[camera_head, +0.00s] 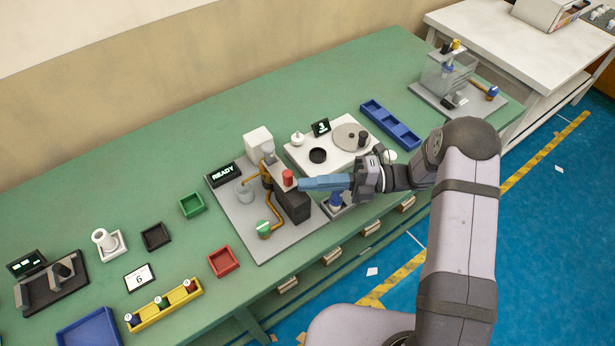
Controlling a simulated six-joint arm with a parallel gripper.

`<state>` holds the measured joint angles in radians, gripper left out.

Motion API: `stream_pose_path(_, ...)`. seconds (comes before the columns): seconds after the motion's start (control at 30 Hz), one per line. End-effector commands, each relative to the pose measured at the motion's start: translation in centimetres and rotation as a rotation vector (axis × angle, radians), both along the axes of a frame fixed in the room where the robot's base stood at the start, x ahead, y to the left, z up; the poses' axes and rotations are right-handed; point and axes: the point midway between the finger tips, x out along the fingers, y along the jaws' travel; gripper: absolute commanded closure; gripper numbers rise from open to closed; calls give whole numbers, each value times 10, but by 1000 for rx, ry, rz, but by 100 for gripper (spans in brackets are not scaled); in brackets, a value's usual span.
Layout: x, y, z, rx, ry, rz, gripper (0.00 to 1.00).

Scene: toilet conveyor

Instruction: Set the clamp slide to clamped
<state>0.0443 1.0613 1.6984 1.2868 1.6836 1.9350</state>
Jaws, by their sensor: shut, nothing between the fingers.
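A red knob (288,177) stands at the station in the middle of the bench, beside a black block (293,206). It looks like the handle of the clamp slide, but the picture is too small to read the slide's position or any marks. My gripper (303,184) reaches in from the right with its blue fingers shut and empty. The fingertips are just right of the red knob; I cannot tell whether they touch it. My fingers and wrist hide part of the station behind and below them. A display (223,173) on the station reads READY.
An orange bent pipe (268,192) and a green-topped knob (264,227) are left of the block. A white plate (300,155) with a grey disc lies behind my wrist. A blue tray (390,124) and a red tray (223,262) flank the station. Bare green bench lies behind.

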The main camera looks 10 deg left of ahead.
Motion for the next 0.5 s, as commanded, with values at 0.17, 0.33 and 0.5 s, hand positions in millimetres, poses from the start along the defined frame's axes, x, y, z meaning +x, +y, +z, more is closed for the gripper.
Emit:
stream_pose_path(0.17, -10, -30, -1, 1, 0, -4, 100)
stream_pose_path(0.33, 0, -63, -4, 2, -3, -2, 100)
stream_pose_path(0.5, 7, -91, -3, 1, -1, -1, 100)
